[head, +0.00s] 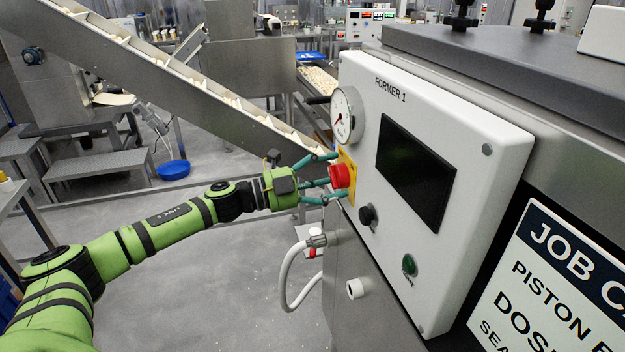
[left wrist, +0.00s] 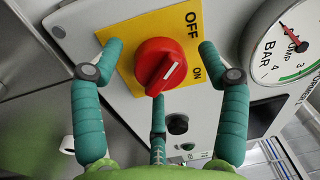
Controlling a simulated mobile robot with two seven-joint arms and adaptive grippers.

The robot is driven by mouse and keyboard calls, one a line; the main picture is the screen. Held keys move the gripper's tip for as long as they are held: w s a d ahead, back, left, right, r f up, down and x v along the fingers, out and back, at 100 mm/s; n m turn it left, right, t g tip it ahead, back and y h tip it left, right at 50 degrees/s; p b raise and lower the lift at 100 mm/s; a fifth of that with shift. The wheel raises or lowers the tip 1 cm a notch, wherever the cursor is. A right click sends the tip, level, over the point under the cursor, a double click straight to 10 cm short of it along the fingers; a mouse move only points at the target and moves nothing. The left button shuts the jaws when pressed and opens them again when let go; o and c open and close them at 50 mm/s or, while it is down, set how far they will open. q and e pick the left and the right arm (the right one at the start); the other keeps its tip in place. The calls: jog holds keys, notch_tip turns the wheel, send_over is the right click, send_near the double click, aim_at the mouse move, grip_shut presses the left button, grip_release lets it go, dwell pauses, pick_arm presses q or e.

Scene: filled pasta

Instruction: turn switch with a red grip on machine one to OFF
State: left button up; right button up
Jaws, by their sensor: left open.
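The red grip switch (head: 341,176) sits on a yellow plate (head: 352,164) on the front of the white panel marked FORMER 1 (head: 388,90). In the left wrist view the red grip (left wrist: 152,62) is a round knob with a raised bar and a white mark. The yellow plate (left wrist: 127,70) reads OFF at its upper right and ON at its lower right. The white mark lies nearer ON. My left gripper (head: 333,178) is open, with three teal fingers spread around the red grip; contact is not clear. My right gripper is not in view.
A pressure gauge (head: 343,116) is above the switch. A dark screen (head: 416,172), a black knob (head: 367,215) and a green button (head: 409,265) are on the same panel. A white hose (head: 287,280) hangs below. An inclined conveyor (head: 180,85) stands behind my left arm.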

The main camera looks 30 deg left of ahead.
pick_arm(q)
jog(key=v, duration=1.1)
jog(key=shift+s+a, duration=0.25)
jog(key=shift+a, duration=0.1)
dwell(0.5)
